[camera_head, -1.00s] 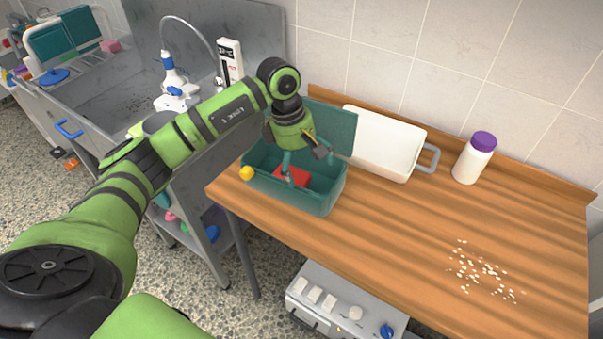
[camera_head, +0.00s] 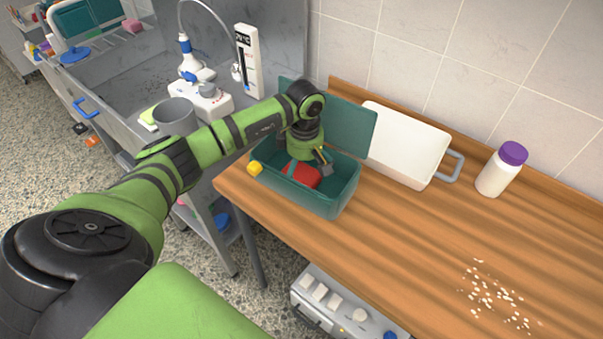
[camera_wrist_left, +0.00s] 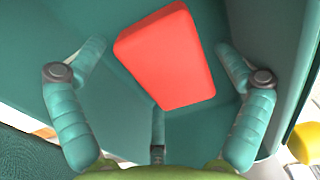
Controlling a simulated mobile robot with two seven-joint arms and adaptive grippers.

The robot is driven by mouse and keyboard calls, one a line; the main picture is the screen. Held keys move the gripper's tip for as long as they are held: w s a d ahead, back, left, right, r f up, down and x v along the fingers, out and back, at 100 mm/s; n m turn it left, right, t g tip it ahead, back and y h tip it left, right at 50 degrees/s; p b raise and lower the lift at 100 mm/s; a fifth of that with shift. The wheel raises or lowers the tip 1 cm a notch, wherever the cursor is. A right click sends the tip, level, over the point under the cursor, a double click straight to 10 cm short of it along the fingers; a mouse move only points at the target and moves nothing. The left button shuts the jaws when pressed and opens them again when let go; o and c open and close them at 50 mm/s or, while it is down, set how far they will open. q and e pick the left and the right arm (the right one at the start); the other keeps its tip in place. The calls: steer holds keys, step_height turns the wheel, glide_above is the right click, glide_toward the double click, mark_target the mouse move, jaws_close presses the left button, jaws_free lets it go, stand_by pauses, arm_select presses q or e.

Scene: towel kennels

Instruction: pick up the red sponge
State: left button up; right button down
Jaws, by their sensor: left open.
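The red sponge (camera_head: 301,174) lies inside the open green box (camera_head: 326,205) on the wooden counter. In the left wrist view the sponge (camera_wrist_left: 167,56) is a red block, turned at a slant, lying ahead of and between the fingers. My right gripper is in neither view.
The box's raised lid (camera_head: 345,125) stands behind it, next to a white tray (camera_head: 405,146). A yellow latch (camera_head: 255,168) sticks out at the box's left. A white bottle with purple cap (camera_head: 501,169) and scattered white bits (camera_head: 492,296) are on the otherwise clear right counter.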

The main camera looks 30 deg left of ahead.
arm_select(q)
steer(key=shift+f, duration=0.1)
steer(key=c, duration=0.8)
steer(key=shift+c, duration=0.2)
steer(key=shift+r, duration=0.45)
step_height(320, 180, up, 11)
steer(key=b, duration=0.3)
steer(key=shift+b, duration=0.35)
step_height(320, 180, up, 5)
glide_above(304, 169)
steer(key=shift+r, duration=0.65)
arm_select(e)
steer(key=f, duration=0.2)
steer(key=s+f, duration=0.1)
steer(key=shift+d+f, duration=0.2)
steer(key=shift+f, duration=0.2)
